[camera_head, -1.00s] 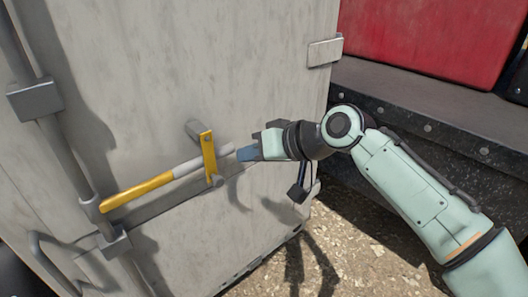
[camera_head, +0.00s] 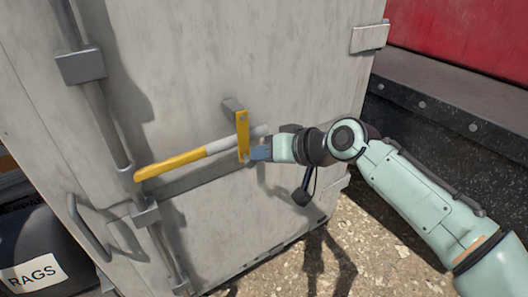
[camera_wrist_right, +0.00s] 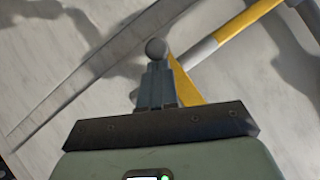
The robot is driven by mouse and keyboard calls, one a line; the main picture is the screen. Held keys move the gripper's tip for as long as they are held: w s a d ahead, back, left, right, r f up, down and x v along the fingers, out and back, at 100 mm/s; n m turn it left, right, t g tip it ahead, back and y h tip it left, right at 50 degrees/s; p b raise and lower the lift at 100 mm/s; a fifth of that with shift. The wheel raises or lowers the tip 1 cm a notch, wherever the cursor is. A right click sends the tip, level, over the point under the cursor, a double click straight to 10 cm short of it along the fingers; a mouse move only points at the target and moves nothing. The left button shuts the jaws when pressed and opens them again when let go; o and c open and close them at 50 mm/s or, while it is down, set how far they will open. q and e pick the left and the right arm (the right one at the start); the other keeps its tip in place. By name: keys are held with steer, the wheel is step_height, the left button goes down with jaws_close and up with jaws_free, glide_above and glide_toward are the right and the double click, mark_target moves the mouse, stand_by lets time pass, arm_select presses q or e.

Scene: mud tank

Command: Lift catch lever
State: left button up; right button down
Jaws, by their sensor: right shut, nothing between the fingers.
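The catch lever is a yellow bracket (camera_head: 243,136) on the grey cabinet door. A long handle (camera_head: 190,162), yellow at the left and bare grey at the right, passes through the bracket. My right gripper (camera_head: 258,153) is shut and empty, with its fingertips close to the right side of the bracket, below the end of the handle. In the right wrist view the shut fingers (camera_wrist_right: 156,62) stand in front of the yellow bracket (camera_wrist_right: 185,85), with a grey round knob at their tip. I cannot tell whether they touch the bracket. My left gripper is not in view.
A vertical locking rod (camera_head: 95,90) runs down the door's left side. A grey pull handle (camera_head: 85,228) is at lower left, beside a dark bin with a RAGS label (camera_head: 35,274). A dark ledge (camera_head: 440,110) and red panel stand at the right.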

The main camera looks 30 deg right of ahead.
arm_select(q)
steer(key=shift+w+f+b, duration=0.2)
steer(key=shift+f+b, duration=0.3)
arm_select(e)
steer(key=shift+a+f+m+y, duration=0.1)
steer(key=shift+a+m+y, duration=0.2)
steer(key=shift+a+y, duration=0.1)
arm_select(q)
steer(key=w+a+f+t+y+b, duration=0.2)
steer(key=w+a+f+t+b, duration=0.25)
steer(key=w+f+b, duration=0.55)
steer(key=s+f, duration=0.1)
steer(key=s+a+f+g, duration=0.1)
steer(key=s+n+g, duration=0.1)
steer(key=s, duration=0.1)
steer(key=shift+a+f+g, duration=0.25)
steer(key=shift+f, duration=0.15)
arm_select(e)
steer(key=a+r+m+t+y, duration=0.4)
steer(key=a+r+m+y, duration=0.3)
steer(key=m, duration=0.3)
steer(key=shift+s+a+t, duration=0.3)
steer(key=shift+s+a, duration=0.1)
steer(key=shift+a, duration=0.05)
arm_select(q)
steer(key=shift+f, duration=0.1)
arm_select(e)
steer(key=shift+f, duration=0.15)
